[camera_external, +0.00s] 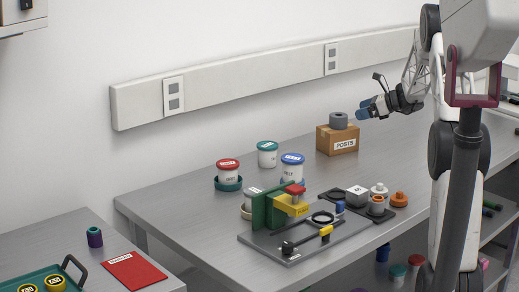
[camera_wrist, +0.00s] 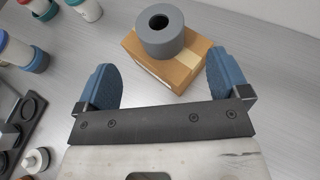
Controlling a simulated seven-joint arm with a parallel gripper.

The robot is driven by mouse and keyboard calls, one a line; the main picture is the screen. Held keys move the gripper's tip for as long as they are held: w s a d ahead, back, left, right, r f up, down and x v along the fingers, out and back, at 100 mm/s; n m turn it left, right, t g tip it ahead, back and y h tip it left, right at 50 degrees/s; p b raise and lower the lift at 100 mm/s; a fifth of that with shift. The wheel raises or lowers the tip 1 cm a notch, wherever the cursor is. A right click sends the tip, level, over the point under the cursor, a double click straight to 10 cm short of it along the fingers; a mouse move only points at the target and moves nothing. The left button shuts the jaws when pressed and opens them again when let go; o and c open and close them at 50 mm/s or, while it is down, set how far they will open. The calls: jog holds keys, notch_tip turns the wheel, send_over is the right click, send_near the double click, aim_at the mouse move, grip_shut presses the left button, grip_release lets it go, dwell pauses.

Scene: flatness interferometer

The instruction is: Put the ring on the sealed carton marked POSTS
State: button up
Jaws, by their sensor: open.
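The sealed cardboard carton marked POSTS (camera_external: 337,142) stands on the grey bench near the wall. A thick grey ring (camera_external: 339,121) lies flat on top of the carton, its hole facing up. In the wrist view the ring (camera_wrist: 160,30) is beyond the fingertips, resting on the carton (camera_wrist: 175,72) toward its far left part. My gripper (camera_external: 362,109) is just right of the ring and about level with it. Its blue fingers are apart with nothing between them, and it appears clear of the ring.
Several lidded tubs, including a red-lidded one (camera_external: 228,166), stand left of the carton. A small dark tray (camera_external: 385,214) holds several pieces. The bench around the carton is clear.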

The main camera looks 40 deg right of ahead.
jog(key=shift+v, duration=1.45)
jog(key=shift+a, duration=0.15)
jog(key=s+a+r+n+g, duration=0.25)
jog(key=s+a+n, duration=0.2)
jog(key=a, duration=0.85)
jog(key=s+a+r+n+g, duration=0.2)
jog(key=s+a+r+n, duration=0.25)
jog(key=a, duration=0.85)
jog(key=s+a+r+n+g, duration=0.3)
jog(key=s+a+n, duration=0.15)
jog(key=a, duration=0.75)
jog(key=s+a+n+g+h, duration=0.25)
jog(key=s+a+n, duration=0.55)
jog(key=s+a, duration=0.55)
jog(key=s+a+f+n+h, duration=0.1)
jog(key=s+n, duration=0.3)
jog(key=s, duration=0.4)
jog(key=s+a+f+n+t+h, duration=0.1)
jog(key=s+a+f+n+h, duration=0.1)
jog(key=s, duration=0.7)
jog(key=shift+s+a+n+h, duration=0.2)
jog(key=shift+a+n+h, duration=0.65)
jog(key=shift+n, duration=0.2)
